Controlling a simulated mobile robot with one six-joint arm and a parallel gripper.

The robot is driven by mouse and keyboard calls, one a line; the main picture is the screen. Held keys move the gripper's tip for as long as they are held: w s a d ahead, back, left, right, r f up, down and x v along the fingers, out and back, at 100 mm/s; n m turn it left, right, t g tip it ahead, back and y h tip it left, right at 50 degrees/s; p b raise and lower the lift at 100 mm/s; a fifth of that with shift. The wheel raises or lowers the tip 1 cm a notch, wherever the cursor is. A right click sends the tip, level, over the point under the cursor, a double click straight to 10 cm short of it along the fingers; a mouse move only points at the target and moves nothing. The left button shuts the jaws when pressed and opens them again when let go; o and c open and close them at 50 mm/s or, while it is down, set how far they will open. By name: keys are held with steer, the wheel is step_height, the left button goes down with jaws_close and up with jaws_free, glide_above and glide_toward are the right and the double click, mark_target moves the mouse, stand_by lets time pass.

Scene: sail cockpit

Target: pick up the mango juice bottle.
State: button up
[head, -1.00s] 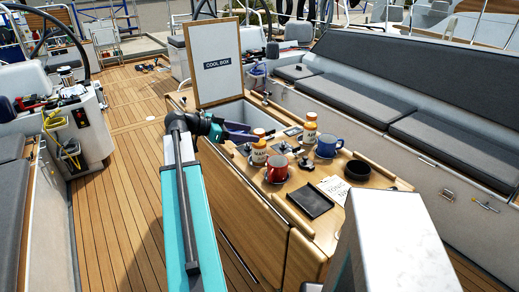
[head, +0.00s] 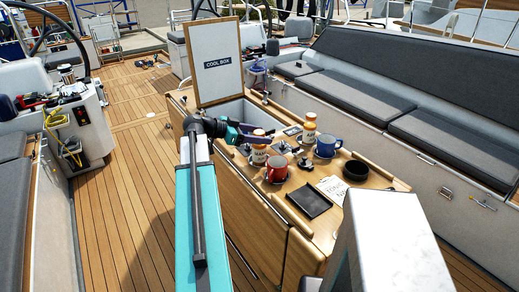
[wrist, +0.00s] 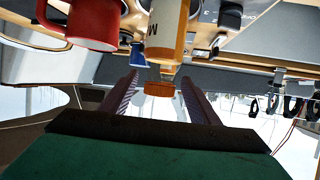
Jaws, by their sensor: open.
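In the wrist view, which is upside down, the bottle (wrist: 167,30) shows its cap pointing down between the two fingers. My gripper (head: 264,135) is open and empty, with purple fingers at the height of the bottle's top. The gripper also shows in the wrist view (wrist: 161,78). I cannot tell whether the fingers are around the cap or short of it.
A red mug (head: 276,169) stands close to the bottle. A second orange-capped bottle (head: 310,131) and a blue mug (head: 327,147) stand further right. A black tray (head: 308,202), a dark bowl (head: 355,170) and a raised cool box lid (head: 211,75) are also there.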

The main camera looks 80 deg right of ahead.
jaws_close()
stand_by(0.3)
